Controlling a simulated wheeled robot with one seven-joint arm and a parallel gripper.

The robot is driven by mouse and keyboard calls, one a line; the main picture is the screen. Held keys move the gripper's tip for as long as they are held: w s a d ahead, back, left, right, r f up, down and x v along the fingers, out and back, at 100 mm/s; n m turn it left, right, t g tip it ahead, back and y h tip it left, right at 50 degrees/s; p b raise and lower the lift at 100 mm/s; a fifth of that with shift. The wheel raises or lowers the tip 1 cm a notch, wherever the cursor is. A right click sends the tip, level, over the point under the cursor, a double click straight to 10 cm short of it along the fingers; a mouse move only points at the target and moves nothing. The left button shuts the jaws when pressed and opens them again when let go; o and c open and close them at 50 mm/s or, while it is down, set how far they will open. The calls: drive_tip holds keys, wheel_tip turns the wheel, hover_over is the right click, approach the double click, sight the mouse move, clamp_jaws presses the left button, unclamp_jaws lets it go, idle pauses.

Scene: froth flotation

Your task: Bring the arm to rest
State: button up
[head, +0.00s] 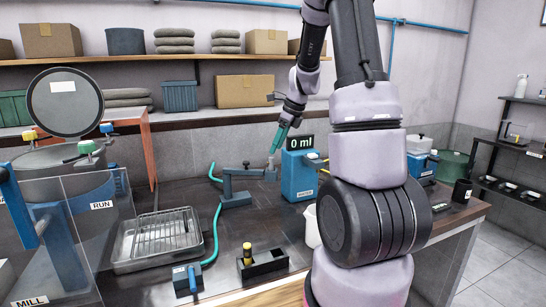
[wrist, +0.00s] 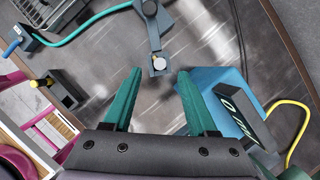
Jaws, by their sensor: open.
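My gripper (head: 279,138) is raised over the bench, just left of the blue unit that reads "0 ml". In the wrist view my gripper (wrist: 156,98) shows two green fingers spread apart, with nothing between them. Beyond the fingertips lies the end of a grey-blue swing arm with a small round top (wrist: 159,64). In the head view this swing arm (head: 240,182) stands on the bench below my gripper, apart from it. My arm reaches up and over from the right and hides part of the bench.
The blue "0 ml" unit (head: 299,175) stands close to my gripper. A metal tray with a rack (head: 128,262), a black holder with a yellow-topped item (head: 262,264) and a green hose (head: 216,225) are on the bench. A clear panel (head: 95,225) stands at left. Shelves line the wall.

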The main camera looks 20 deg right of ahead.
drive_tip(key=s+a+r+n+t, duration=0.1)
drive_tip(key=s+a+r+n, duration=0.2)
drive_tip(key=s+r+n, duration=0.3)
drive_tip(key=s+a+r+n+t, duration=0.1)
drive_tip(key=s+a+r+n, duration=0.25)
drive_tip(key=s+r, duration=0.35)
drive_tip(key=s+a+r+n+t, duration=0.1)
drive_tip(key=s+a+r+n, duration=0.1)
drive_tip(key=s+n, duration=0.4)
drive_tip(key=s+a+r+n+t+h, duration=0.1)
drive_tip(key=s+a+r+n, duration=0.1)
drive_tip(key=s+n, duration=0.5)
drive_tip(key=shift+a+r, duration=0.2)
drive_tip(key=shift+a, duration=0.05)
